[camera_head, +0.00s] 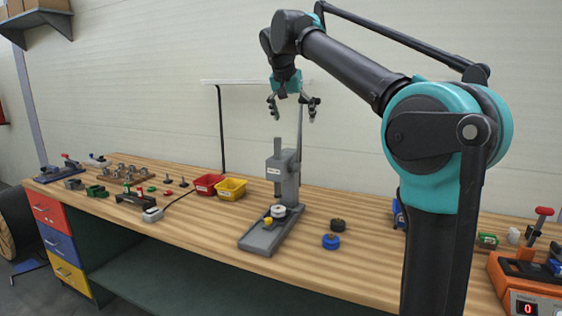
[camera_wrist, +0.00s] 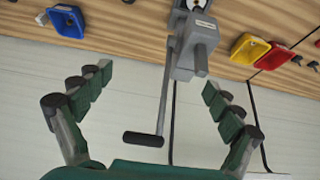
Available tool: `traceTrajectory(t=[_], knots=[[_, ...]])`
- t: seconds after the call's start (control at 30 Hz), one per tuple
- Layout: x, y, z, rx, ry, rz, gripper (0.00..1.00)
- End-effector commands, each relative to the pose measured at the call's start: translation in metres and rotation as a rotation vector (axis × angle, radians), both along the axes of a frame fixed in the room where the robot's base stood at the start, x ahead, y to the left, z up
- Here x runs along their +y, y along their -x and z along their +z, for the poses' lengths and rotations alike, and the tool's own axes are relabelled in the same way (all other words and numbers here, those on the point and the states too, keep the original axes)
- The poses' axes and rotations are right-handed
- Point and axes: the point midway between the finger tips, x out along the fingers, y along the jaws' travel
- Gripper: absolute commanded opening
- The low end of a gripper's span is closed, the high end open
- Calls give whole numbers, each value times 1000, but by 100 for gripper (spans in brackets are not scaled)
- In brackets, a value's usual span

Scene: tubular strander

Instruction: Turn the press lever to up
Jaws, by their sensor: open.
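The grey press (camera_head: 288,180) stands on the bench, with its column and base visible. Its lever (camera_head: 299,130) is a thin rod rising beside the column toward my gripper. In the wrist view, which looks upside down, the press head (camera_wrist: 198,45) is at the top and the lever rod (camera_wrist: 164,100) ends in a black crossways handle (camera_wrist: 143,139). My gripper (camera_head: 293,108) is open above the press. In the wrist view its green fingers (camera_wrist: 157,82) spread on both sides of the lever, with no contact visible.
A red bin (camera_head: 207,184) and a yellow bin (camera_head: 231,188) stand left of the press. An orange device (camera_head: 528,272) is at the right end. The front bench top is mostly clear.

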Motion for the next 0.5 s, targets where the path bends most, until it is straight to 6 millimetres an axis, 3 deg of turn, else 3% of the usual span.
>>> traceTrajectory(t=[0.5], knots=[[19, 49, -50, -279, 101, 6, 92]])
